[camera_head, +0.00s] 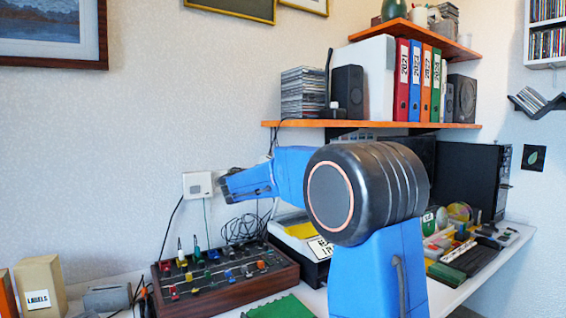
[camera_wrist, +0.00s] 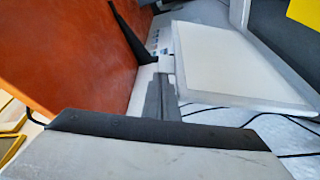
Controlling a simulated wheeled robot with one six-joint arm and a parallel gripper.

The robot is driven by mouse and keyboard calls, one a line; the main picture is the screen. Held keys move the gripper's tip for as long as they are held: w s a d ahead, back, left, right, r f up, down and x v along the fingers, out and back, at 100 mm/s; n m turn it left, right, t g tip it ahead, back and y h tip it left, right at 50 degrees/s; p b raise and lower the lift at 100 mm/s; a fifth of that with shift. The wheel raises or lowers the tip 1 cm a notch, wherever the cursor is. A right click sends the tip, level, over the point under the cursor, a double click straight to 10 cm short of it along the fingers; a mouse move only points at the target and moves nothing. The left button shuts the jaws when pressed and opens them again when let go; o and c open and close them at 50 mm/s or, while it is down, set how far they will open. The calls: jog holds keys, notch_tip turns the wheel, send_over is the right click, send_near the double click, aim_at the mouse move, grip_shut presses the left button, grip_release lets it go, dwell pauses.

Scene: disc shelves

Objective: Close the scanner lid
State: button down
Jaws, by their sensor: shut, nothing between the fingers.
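The scanner (camera_head: 313,272) is a dark, low box on the desk, partly behind my arm in the head view. A yellow sheet and a white card with dark marks show on it. In the wrist view, a pale panel with a grey rim (camera_wrist: 240,66) appears to be the scanner lid, seemingly raised. Beyond it at the right edge are a dark surface and a yellow patch. My gripper (camera_wrist: 162,88) is shut and empty, its dark fingers just left of the panel's near edge. Contact cannot be told. My arm hides the lid in the head view.
An orange shelf (camera_head: 380,125) with binders and speakers hangs above the desk, and its surface fills the wrist view's left. A wooden control box (camera_head: 225,280) with coloured knobs stands left of the scanner. Cables hang by the wall. Trays and small items (camera_head: 465,255) crowd the right.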

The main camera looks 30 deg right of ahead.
jog(key=s+f+m, duration=0.2)
jog(key=s+f, duration=0.3)
jog(key=s+f+m+g+h, duration=0.1)
jog(key=s+f+m, duration=0.1)
jog(key=s+f, duration=0.2)
jog(key=s+f+m+h, duration=0.1)
jog(key=s+f+m, duration=0.1)
jog(key=s+f, duration=0.3)
jog(key=shift+s+d+f+m+g, duration=0.15)
jog(key=shift+f+m+g, duration=0.05)
jog(key=shift+f, duration=0.5)
jog(key=shift+s+d+f+m+g, duration=0.1)
jog(key=shift+s+f+m+g, duration=0.1)
jog(key=shift+f, duration=0.45)
jog(key=shift+s+f, duration=0.2)
jog(key=shift+f, duration=0.8)
jog(key=r+v, duration=0.3)
jog(key=v, duration=1.3)
jog(key=shift+a, duration=0.65)
jog(key=shift+s+f, duration=0.15)
